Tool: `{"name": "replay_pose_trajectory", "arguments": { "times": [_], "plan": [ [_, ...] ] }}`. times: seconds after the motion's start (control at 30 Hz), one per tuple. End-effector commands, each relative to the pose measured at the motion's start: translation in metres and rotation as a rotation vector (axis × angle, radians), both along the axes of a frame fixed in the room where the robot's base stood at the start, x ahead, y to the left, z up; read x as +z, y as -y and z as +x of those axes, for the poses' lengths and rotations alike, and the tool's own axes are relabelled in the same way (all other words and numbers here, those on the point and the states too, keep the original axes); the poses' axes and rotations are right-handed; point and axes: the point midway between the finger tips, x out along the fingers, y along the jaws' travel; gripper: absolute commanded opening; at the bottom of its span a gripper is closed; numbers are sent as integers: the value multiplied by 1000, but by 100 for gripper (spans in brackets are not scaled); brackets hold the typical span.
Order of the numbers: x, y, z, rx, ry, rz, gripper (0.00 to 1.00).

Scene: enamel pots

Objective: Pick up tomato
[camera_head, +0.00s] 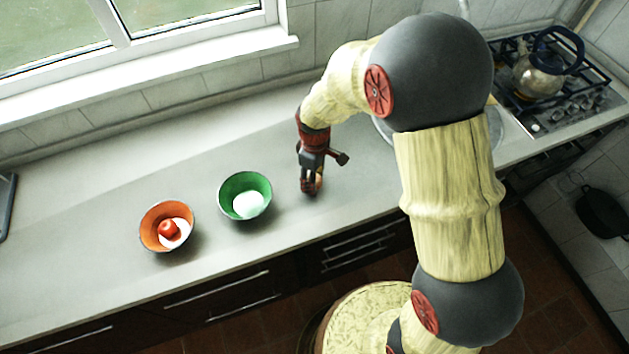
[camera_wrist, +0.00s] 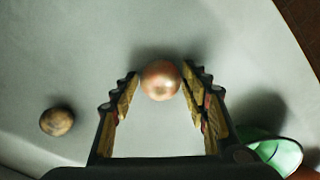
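A small round red thing, which looks like a tomato (camera_head: 167,228), sits in the orange bowl (camera_head: 150,215) on the counter at left in the head view. My gripper (camera_head: 312,188) points down at the counter, right of the green bowl and well away from the orange one. In the wrist view my gripper (camera_wrist: 161,78) has its fingers apart. A round coppery-pink ball (camera_wrist: 160,82) lies between the fingertips, with narrow gaps at its sides. Whether it is a vegetable I cannot tell. In the head view the fingers mostly hide it.
A green bowl (camera_head: 234,186) with a white thing in it stands between my gripper and the orange bowl; its edge shows in the wrist view (camera_wrist: 282,154). A brownish ball (camera_wrist: 57,121) lies left in the wrist view. A kettle (camera_head: 540,75) stands on the hob.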

Motion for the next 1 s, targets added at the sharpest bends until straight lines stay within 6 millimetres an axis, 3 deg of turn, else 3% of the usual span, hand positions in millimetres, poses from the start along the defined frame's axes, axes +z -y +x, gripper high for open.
{"name": "replay_pose_trajectory", "arguments": {
  "times": [0.6, 1.0],
  "plan": [
    [0, 0, 0, 0, 0, 0, 8],
    [8, 0, 0, 0, 1, 0, 8]
  ]
}}
